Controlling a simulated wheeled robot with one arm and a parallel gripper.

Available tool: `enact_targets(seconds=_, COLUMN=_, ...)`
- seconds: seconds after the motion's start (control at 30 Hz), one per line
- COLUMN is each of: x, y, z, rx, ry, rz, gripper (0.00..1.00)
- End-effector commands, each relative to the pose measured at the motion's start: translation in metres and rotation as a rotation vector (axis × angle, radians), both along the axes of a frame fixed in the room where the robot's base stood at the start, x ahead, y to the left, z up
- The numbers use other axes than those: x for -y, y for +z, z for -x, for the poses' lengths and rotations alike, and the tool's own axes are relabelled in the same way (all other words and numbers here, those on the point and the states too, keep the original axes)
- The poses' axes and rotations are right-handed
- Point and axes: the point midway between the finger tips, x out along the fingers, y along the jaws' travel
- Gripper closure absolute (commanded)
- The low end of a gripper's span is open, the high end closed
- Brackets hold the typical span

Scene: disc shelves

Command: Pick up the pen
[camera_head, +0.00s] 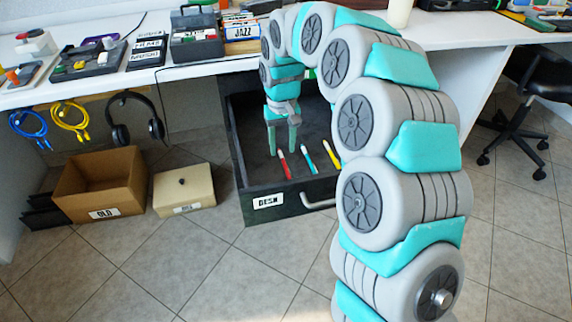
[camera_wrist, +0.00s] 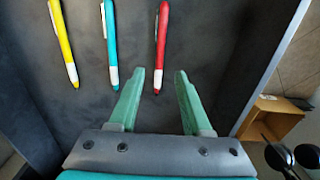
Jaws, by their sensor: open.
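Three pens lie side by side on the dark floor of an open drawer (camera_head: 256,180) labelled "DESM". In the head view they are a red pen (camera_head: 283,164), a teal pen (camera_head: 306,158) and a yellow pen (camera_head: 330,151). The wrist view shows the red pen (camera_wrist: 161,45), the teal pen (camera_wrist: 109,42) and the yellow pen (camera_wrist: 63,42) in mirrored order. My gripper (camera_head: 282,152) points down into the drawer on the left of the pens. Its green fingers (camera_wrist: 168,75) are apart, with nothing between them. The red pen is closest, its white end near one fingertip.
The drawer's walls surround my gripper. A cardboard box (camera_head: 108,212) labelled "OLD" and a smaller closed beige box (camera_head: 184,205) stand on the floor to the left. Headphones (camera_head: 136,120) hang under the desk (camera_head: 200,69). An office chair (camera_head: 540,85) stands at right.

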Motion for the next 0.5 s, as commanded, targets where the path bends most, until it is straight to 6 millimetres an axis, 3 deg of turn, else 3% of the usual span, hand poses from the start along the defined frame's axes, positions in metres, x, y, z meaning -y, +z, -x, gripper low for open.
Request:
enact_targets(seconds=0.2, x=0.002, y=-0.031, z=0.001, rx=-0.004, ry=0.000, rz=0.000, gripper=0.52)
enact_targets(seconds=0.47, x=0.001, y=-0.035, z=0.000, rx=0.002, ry=0.000, rz=-0.001, gripper=0.52)
enact_targets(seconds=0.5, x=0.001, y=-0.035, z=0.000, rx=0.002, ry=0.000, rz=-0.001, gripper=0.56)
